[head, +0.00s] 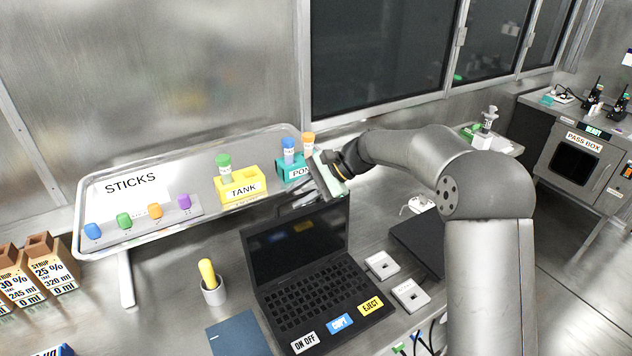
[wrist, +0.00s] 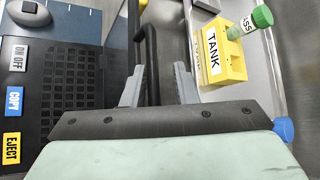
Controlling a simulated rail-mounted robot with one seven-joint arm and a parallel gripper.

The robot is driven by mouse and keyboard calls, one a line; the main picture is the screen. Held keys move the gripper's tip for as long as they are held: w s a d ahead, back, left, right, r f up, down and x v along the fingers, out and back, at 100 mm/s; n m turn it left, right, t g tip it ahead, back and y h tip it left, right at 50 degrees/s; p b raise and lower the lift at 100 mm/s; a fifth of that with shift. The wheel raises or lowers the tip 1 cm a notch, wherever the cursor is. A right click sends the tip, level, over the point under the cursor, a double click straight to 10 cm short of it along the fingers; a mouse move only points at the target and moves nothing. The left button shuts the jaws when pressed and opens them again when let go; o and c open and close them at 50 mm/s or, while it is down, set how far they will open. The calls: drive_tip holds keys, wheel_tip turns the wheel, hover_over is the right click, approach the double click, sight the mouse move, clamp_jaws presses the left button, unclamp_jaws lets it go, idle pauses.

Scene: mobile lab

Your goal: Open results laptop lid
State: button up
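A black laptop (head: 318,290) stands on the bench with its lid (head: 297,243) raised and its keyboard exposed. Its base carries ON OFF, COPY and EJECT labels, which also show at the left of the wrist view (wrist: 55,80). My gripper (wrist: 158,78) is at the upper edge of the lid, on its far side in the head view. Its two grey fingers stand apart, with a dark narrow edge showing between them. I cannot tell whether they touch the lid. The fingertips are mostly hidden in the head view.
A yellow TANK holder (head: 240,187) and a teal holder (head: 293,170) with capped tubes stand behind the lid. A cup (head: 213,292) stands left of the laptop. A flat dark slab (head: 418,238) and small white pads (head: 381,265) lie right.

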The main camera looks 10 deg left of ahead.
drive_tip(key=b+v, duration=0.2)
drive_tip(key=v, duration=1.5)
drive_tip(key=shift+r, duration=0.15)
drive_tip(key=shift+w+d, duration=0.1)
drive_tip(key=s+d+f+n+t+h, duration=0.1)
drive_tip(key=s+d+f, duration=0.4)
drive_tip(key=s, duration=0.6)
drive_tip(key=s+d+f+n+t+h, duration=0.1)
drive_tip(key=s+d+f+n+h, duration=0.2)
drive_tip(key=s+d, duration=0.6)
drive_tip(key=s+d+f+n+t+h, duration=0.1)
drive_tip(key=s+d+f+h, duration=0.5)
drive_tip(key=s, duration=0.8)
drive_tip(key=shift+s+d+f+n+t, duration=0.4)
drive_tip(key=shift+d+f+n, duration=0.2)
drive_tip(key=shift+n, duration=0.2)
drive_tip(key=shift+r, duration=0.1)
